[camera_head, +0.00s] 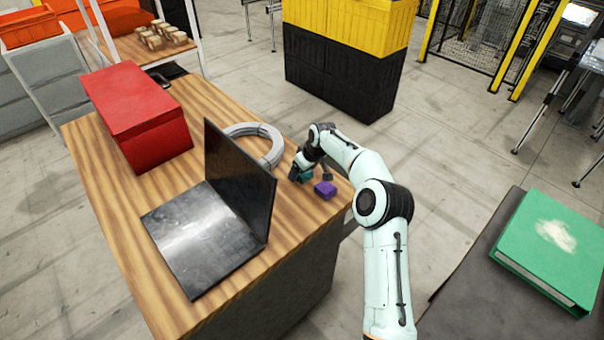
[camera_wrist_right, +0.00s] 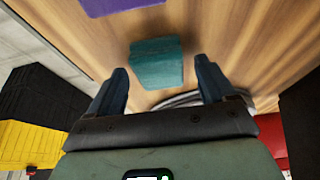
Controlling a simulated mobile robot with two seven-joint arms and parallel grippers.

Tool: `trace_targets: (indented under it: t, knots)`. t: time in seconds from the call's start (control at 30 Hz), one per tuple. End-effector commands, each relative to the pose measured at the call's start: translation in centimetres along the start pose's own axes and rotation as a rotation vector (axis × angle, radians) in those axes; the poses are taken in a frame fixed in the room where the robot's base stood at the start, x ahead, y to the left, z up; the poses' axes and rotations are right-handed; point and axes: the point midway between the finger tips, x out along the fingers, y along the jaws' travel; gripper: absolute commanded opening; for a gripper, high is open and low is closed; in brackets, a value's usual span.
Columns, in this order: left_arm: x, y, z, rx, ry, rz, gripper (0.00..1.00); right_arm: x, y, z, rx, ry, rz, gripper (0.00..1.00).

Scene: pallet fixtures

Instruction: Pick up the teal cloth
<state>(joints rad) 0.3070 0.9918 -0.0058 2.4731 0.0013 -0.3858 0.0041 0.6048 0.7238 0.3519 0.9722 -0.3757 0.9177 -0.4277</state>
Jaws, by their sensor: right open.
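The teal cloth (camera_wrist_right: 157,62) is a small folded block on the wooden table. In the right wrist view it lies between and just beyond the fingertips of my right gripper (camera_wrist_right: 163,72), with gaps on both sides. In the head view a bit of the teal cloth (camera_head: 306,176) shows beneath my right gripper (camera_head: 309,178), which partly hides it near the table's right end. My right gripper is open and empty. My left gripper is not in view.
A purple block (camera_head: 325,189) lies close beside the teal cloth. A coiled grey cable (camera_head: 272,150), an open laptop (camera_head: 198,235) and a red box (camera_head: 138,112) stand on the wooden table (camera_head: 125,240). A green binder (camera_head: 550,250) lies on a dark surface at right.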

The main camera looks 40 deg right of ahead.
Motion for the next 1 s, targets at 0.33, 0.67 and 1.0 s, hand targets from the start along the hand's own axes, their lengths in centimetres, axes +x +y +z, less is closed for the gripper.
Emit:
trace_targets:
  t: [0.33,0.67,1.0]
  knots:
    - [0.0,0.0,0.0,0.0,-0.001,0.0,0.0,0.0,0.0,0.0,0.0,0.0,0.0,0.23]
    - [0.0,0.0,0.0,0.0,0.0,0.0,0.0,-0.3,0.0,-0.1,0.0,0.001,0.001,0.23]
    - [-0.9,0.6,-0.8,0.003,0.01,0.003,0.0,-4.5,0.0,-2.1,-0.001,0.007,0.003,0.23]
